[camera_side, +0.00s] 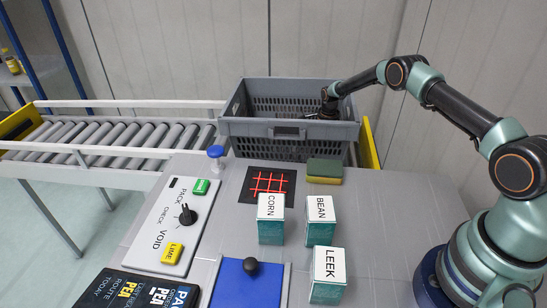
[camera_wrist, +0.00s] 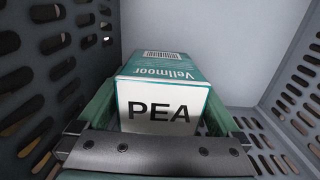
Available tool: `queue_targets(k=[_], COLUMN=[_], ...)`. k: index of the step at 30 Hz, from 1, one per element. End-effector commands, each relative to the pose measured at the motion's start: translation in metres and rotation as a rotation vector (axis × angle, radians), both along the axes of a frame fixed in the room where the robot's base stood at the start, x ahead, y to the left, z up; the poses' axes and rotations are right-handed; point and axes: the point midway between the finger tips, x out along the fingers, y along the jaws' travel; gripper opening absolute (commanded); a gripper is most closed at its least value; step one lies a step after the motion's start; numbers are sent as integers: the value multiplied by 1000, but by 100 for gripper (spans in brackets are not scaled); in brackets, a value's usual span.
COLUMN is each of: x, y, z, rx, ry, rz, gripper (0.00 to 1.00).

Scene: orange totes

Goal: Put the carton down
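The PEA carton (camera_wrist: 160,105) has a white lettered face and a teal side with a barcode. It sits between the two fingers of my gripper (camera_wrist: 165,100) in the wrist view, and the fingers appear closed on its sides. Slotted grey walls of the tote (camera_wrist: 30,75) surround it. In the side view, my gripper (camera_side: 327,110) reaches into the right part of the grey tote (camera_side: 250,128) at the back of the table. The tote's front wall hides the carton there, and I cannot tell whether the carton touches the tote floor.
CORN (camera_side: 271,225), BEAN (camera_side: 320,225) and LEEK (camera_side: 328,280) cartons stand on the table. A sponge (camera_side: 324,171) and a black mat with a red grid (camera_side: 267,185) lie before the tote. A roller conveyor (camera_side: 110,140) runs left. A switch panel (camera_side: 170,225) lies left.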

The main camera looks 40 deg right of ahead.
Motion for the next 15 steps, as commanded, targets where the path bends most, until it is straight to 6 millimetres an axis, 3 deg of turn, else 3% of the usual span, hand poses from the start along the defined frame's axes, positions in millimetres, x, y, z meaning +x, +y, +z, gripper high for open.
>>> queue_targets(k=[7,15], x=[1,1], y=[0,0], z=[19,74], rx=[-1,-1], ry=[-2,-4], rz=[0,0], gripper=[100,100])
